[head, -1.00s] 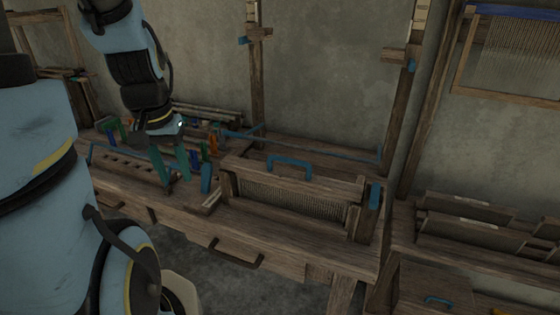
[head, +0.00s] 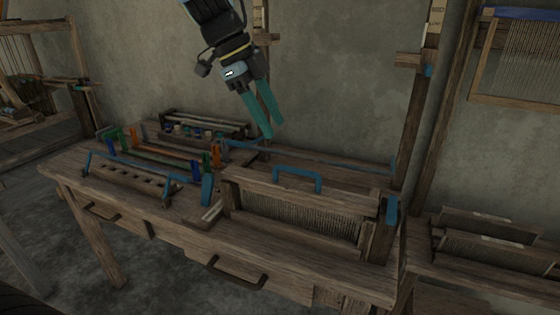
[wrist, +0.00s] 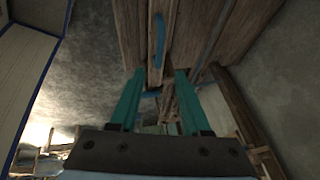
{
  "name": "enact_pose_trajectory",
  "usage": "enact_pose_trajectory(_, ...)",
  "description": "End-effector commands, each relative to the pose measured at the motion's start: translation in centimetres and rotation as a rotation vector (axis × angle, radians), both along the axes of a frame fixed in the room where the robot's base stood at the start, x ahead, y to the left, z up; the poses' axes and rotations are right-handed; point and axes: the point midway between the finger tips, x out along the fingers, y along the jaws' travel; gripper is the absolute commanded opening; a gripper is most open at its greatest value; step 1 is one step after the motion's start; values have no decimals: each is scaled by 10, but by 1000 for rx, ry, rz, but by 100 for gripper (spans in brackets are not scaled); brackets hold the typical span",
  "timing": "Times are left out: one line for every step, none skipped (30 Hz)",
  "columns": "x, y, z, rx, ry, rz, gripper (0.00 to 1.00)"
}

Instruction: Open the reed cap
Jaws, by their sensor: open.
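The reed cap (head: 345,199) is a wooden bar lying along the top of the reed frame on the bench, with a blue arched handle (head: 298,172) on it. The reed (head: 300,217) shows as a row of fine upright strips below the cap. My gripper (head: 275,130) hangs above and a little left of the handle, in the air, with its two teal fingers apart and nothing between them. In the wrist view the open fingers (wrist: 158,74) point towards a wooden bar with a blue handle (wrist: 160,38), apart from it.
Blue latch-like pieces (head: 392,210) stand at the frame's right end and its left (head: 207,189). A rack with coloured pegs (head: 160,150) fills the bench's left part. Wooden posts (head: 415,120) rise behind. A drawer handle (head: 235,270) sticks out in front.

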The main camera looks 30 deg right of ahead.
Motion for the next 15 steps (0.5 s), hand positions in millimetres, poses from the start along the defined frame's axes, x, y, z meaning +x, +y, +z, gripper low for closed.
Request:
enact_pose_trajectory(-2,-2,-5,3,3,-2,47)
enact_pose_trajectory(-3,-3,-8,4,3,-1,47)
enact_pose_trajectory(-4,-5,-13,4,4,0,47)
enact_pose_trajectory(-5,-6,-18,5,3,1,47)
enact_pose_trajectory(-6,-8,-23,6,3,2,47)
enact_pose_trajectory(-8,-11,-30,7,5,2,47)
enact_pose_trajectory(-10,-13,-35,6,4,1,47)
enact_pose_trajectory(-11,-15,-40,7,4,1,47)
enact_pose_trajectory(-12,-17,-48,7,3,4,47)
enact_pose_trajectory(-14,-19,-53,6,5,3,47)
enact_pose_trajectory(-15,-22,-58,7,4,2,47)
enact_pose_trajectory(-16,-24,-64,7,4,2,47)
enact_pose_trajectory(-17,-26,-68,6,2,4,47)
enact_pose_trajectory(-18,-27,-72,7,3,3,47)
enact_pose_trajectory(-19,-29,-77,6,2,4,47)
